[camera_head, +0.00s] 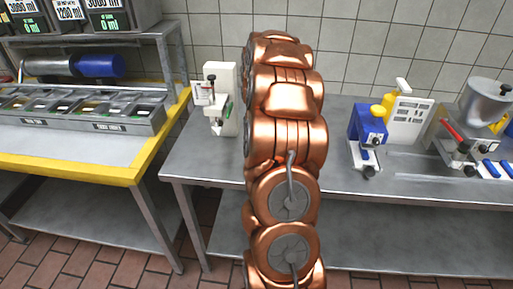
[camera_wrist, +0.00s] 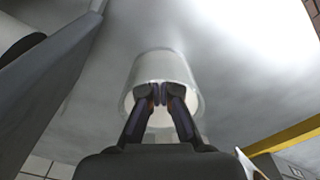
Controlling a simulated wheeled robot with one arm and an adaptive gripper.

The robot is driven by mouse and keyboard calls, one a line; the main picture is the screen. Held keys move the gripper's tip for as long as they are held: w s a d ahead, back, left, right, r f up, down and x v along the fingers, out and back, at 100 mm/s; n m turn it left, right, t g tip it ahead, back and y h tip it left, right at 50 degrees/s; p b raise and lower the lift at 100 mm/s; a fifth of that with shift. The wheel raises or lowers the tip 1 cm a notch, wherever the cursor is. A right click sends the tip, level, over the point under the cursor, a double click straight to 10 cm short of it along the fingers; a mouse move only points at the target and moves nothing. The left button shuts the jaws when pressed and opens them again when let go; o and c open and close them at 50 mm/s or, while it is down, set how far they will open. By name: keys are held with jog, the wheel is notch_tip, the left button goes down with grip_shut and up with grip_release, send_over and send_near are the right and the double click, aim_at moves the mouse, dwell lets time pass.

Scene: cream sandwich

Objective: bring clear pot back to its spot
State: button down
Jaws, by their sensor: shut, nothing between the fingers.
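A pale, see-through cylindrical pot (camera_wrist: 165,68) shows in the middle of the wrist view, against a grey metal surface. My gripper (camera_wrist: 157,95) is in front of it in that view, with its two dark fingertips together and nothing between them. The fingers overlap the pot's near end in the picture; I cannot tell whether they touch it. In the head view my copper-coloured arm stands in the middle and hides my gripper. I cannot make out the clear pot there.
A metal table (camera_head: 190,160) holds a white device (camera_head: 221,98) left of my arm, a blue-and-yellow device (camera_head: 368,127) and a machine with a grey container (camera_head: 487,105) at right. A yellow-edged counter (camera_head: 80,172) with several food bins stands at left. A grey panel (camera_wrist: 50,85) is close in the wrist view.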

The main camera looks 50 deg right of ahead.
notch_tip(320, 180, up, 10)
jog(key=shift+f+p, duration=0.2)
jog(key=shift+p, duration=0.25)
